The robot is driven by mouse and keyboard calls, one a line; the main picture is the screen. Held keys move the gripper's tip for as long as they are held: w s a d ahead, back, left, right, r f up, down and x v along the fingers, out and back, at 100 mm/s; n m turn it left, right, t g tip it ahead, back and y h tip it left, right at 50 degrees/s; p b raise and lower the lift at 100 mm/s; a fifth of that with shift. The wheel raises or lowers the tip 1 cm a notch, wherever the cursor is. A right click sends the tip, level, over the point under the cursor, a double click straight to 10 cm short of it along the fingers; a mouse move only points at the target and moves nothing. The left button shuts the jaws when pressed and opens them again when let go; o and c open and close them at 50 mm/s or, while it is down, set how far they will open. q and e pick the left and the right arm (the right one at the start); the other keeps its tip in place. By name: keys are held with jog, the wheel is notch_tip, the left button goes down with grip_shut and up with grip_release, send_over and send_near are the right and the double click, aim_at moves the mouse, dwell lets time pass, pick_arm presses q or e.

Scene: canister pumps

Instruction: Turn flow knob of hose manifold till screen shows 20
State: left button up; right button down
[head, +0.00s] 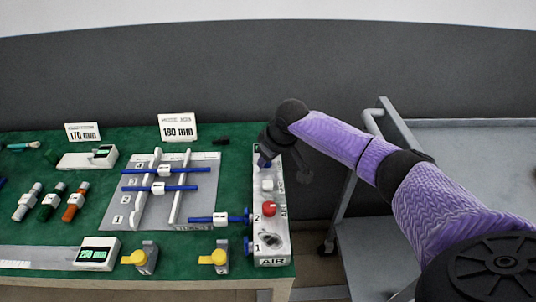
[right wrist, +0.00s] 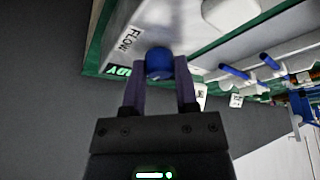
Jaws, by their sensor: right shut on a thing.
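The hose manifold (head: 273,246) is a pale grey box at the right end of the green table, marked AIR at its near end. My right gripper (head: 266,156) is at its far end. In the right wrist view, the gripper (right wrist: 165,85) has its two fingers on either side of the round blue flow knob (right wrist: 159,62), shut on it. A FLOW label (right wrist: 128,40) is beside the knob. A small lit green screen (right wrist: 118,71) shows by the left finger, partly covered; I cannot read a number on it. My left gripper is not in view.
A red button (head: 268,209) and blue-handled hose fittings (head: 220,218) are on or near the manifold. Yellow-topped valves (head: 219,257), a grey rack (head: 120,205) and a 190 mm sign (head: 178,127) stand on the table. A grey cart (head: 450,150) is to the right.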

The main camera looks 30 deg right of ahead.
jog(key=m+p, duration=0.1)
jog(key=p, duration=0.1)
jog(key=m+h+p, duration=0.1)
jog(key=m+p, duration=0.2)
jog(key=p, duration=0.1)
jog(key=shift+a+r+m+h+p, duration=0.15)
jog(key=shift+r+m+h+p, duration=0.1)
jog(key=shift+m+h+p, duration=0.45)
jog(key=shift+m+p, duration=0.25)
jog(key=shift+m, duration=0.35)
jog(key=shift+f+m+g+h+p, duration=0.2)
jog(key=shift+m+g+h+p, duration=0.25)
jog(key=shift+m, duration=0.65)
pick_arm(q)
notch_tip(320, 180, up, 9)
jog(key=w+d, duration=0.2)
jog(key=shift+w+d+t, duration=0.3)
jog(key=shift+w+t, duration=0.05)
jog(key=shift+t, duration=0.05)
pick_arm(e)
jog(key=shift+m+g+h, duration=0.25)
jog(key=shift+m+h, duration=0.1)
jog(key=shift+m, duration=0.85)
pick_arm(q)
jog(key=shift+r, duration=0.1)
pick_arm(e)
jog(key=shift+c, duration=1.8)
grip_release()
